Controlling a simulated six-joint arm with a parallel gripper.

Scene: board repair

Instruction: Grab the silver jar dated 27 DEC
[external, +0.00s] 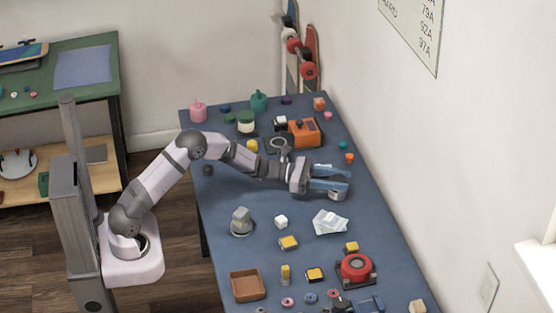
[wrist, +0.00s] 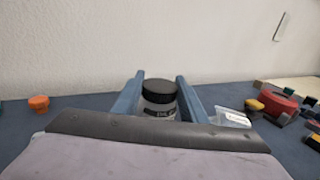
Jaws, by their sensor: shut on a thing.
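A jar with a dark lid and a silver-grey body (wrist: 160,112) stands between the two blue fingers of my gripper (wrist: 158,96) in the wrist view. A dark label with pale writing is on its side, too small to read surely. In the external view the silver jar (external: 337,195) shows at the fingertips of my gripper (external: 336,180), near the table's right side. My gripper is shut on this jar. The jar's lower part is hidden by my gripper's body in the wrist view.
The blue table (external: 375,230) holds a clear packet (external: 330,222) in front of my gripper and an orange machine (external: 304,133) behind it. A grey-topped object (external: 241,221), a red round device (external: 356,268) and a brown tray (external: 247,285) stand nearer. A wall is at right.

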